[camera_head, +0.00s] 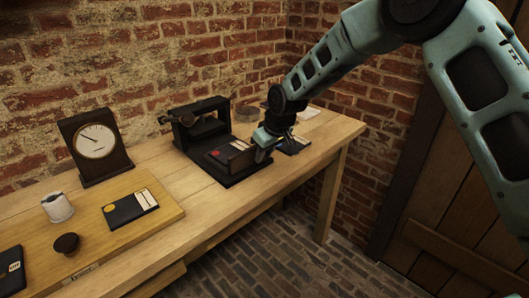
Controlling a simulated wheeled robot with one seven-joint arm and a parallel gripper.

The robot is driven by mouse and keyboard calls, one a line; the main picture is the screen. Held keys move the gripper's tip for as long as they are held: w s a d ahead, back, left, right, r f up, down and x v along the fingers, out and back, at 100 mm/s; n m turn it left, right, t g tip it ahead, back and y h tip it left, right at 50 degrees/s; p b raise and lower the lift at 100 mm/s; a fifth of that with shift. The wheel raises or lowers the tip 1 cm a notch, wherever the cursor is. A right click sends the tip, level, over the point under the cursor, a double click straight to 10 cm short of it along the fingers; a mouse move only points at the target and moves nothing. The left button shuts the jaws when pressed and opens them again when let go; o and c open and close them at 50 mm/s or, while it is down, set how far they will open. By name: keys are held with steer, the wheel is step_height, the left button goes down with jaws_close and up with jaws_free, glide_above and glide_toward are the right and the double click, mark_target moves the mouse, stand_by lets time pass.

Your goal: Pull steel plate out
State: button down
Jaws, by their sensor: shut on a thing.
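A black press-like device (187,125) stands near the back of the wooden table, with a frame and a bar across its top. A low, dark flat part with a red round mark (215,153) extends from it toward the front right. A dark plate (240,159), which appears to be the steel plate, stands at the right end of this part. My gripper (263,154) comes down from the upper right and is shut at the plate's right edge. The fingers are small here and partly hide the contact.
On the wooden table (185,188), a dial gauge (96,142) stands at the left. A board (170,214) carries a white jar (57,207), a dark round knob (67,243) and a labelled black card (130,209). Dark small items (292,144) lie right of my gripper. The front middle is clear.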

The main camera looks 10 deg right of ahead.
steer(key=shift+s+d, duration=0.25)
steer(key=shift+s, duration=0.1)
steer(key=shift+f, duration=0.1)
steer(key=c, duration=1.2)
jaws_free()
steer(key=shift+s+d, duration=0.1)
steer(key=shift+c, duration=0.2)
steer(key=shift+r, duration=0.35)
steer(key=v, duration=1.7)
steer(key=shift+s+d+f, duration=0.1)
